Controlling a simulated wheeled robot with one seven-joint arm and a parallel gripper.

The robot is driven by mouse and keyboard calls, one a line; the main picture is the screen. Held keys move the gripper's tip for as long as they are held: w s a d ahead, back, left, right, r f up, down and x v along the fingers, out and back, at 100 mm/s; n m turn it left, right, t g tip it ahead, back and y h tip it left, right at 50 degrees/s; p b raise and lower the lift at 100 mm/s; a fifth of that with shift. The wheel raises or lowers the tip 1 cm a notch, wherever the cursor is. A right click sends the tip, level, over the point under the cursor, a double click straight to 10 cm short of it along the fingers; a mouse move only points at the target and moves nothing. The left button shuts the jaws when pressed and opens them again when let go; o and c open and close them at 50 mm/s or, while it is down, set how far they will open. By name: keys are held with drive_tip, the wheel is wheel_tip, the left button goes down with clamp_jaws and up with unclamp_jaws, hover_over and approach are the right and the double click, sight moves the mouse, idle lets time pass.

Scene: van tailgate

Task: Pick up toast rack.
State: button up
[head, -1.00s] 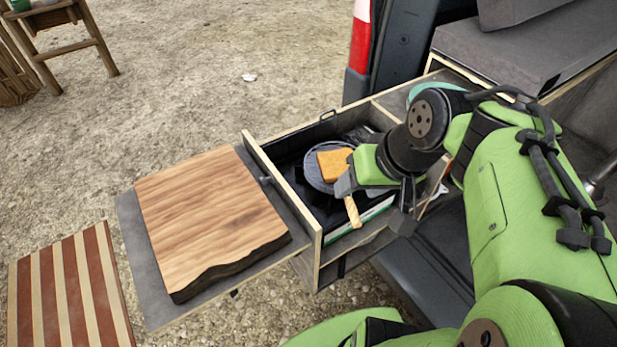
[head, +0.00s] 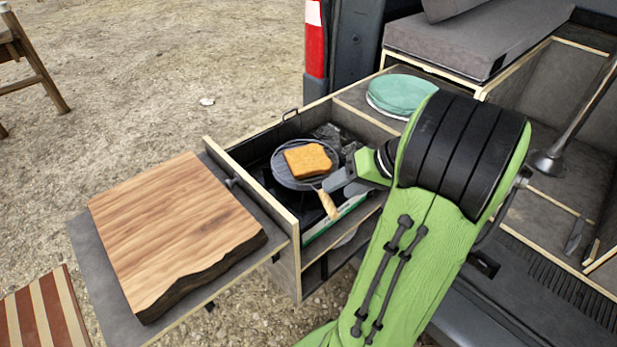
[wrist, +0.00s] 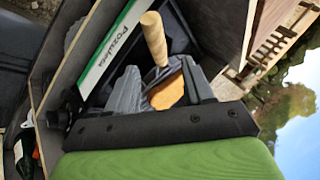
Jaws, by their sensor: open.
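The toast rack is a round dark mesh disc (head: 282,178) with a wooden handle (head: 328,206) pointing toward the front. A slice of toast (head: 308,160) lies on it. It sits over a stove in the open drawer. My gripper (head: 338,184) is open at the rack's near right edge, close to where the handle joins. In the wrist view, the handle (wrist: 154,40) and part of the toast (wrist: 168,93) show in the gap between my spread fingers (wrist: 160,85). I cannot tell whether the fingers touch the rack. My fingers hide part of the mesh.
The drawer's wooden walls (head: 252,190) surround the stove closely. A wooden board (head: 175,225) lies on the slide-out shelf at left. Green plates (head: 400,93) stand on the van's counter behind the drawer. Grey cushions (head: 450,45) lie further back.

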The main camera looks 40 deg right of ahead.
drive_tip(key=b+x, duration=0.2)
drive_tip(key=x, duration=0.3)
drive_tip(key=shift+w+f, duration=0.15)
drive_tip(key=shift+w, duration=0.1)
drive_tip(key=shift+s+d, duration=0.1)
drive_tip(key=shift+c, duration=0.8)
clamp_jaws()
